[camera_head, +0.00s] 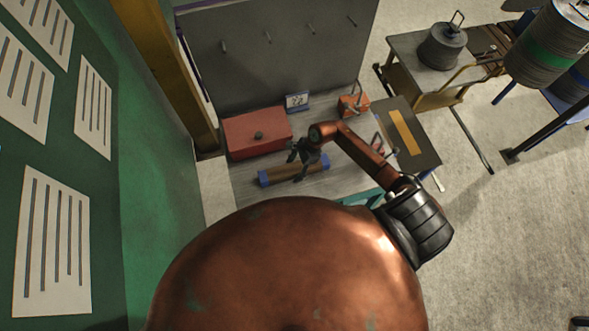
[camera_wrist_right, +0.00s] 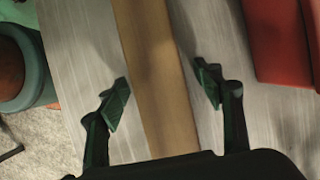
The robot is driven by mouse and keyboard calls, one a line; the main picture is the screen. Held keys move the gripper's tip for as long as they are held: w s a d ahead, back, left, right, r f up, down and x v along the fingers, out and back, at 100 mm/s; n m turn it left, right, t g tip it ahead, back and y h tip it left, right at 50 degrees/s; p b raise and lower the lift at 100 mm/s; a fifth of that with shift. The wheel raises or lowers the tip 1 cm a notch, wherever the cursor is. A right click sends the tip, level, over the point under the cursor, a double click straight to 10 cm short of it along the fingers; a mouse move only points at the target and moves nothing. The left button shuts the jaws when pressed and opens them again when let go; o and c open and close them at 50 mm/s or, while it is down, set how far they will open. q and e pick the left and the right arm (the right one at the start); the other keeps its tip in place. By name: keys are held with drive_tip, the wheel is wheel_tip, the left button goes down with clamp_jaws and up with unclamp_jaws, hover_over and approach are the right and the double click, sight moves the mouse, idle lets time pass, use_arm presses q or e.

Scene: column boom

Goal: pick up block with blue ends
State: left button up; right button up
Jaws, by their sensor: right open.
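The block with blue ends (camera_head: 283,174) lies on the grey workbench top (camera_head: 245,186) in the head view, a brown bar with a blue piece at each end. In the right wrist view its brown middle (camera_wrist_right: 157,75) runs between my fingers, and its blue ends are out of frame. My right gripper (camera_head: 302,166) is over the block in the head view. In the right wrist view the right gripper (camera_wrist_right: 162,97) is open, one finger on each side of the block, with gaps to it. My left gripper is not in view.
A small display (camera_head: 297,101) and an orange-red item (camera_head: 354,104) stand farther back. A grey pegboard panel (camera_head: 275,50) rises behind the bench.

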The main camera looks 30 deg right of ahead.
drive_tip(key=c, duration=1.6)
clamp_jaws()
drive_tip(key=shift+w+r, duration=0.1)
drive_tip(key=shift+r, duration=0.1)
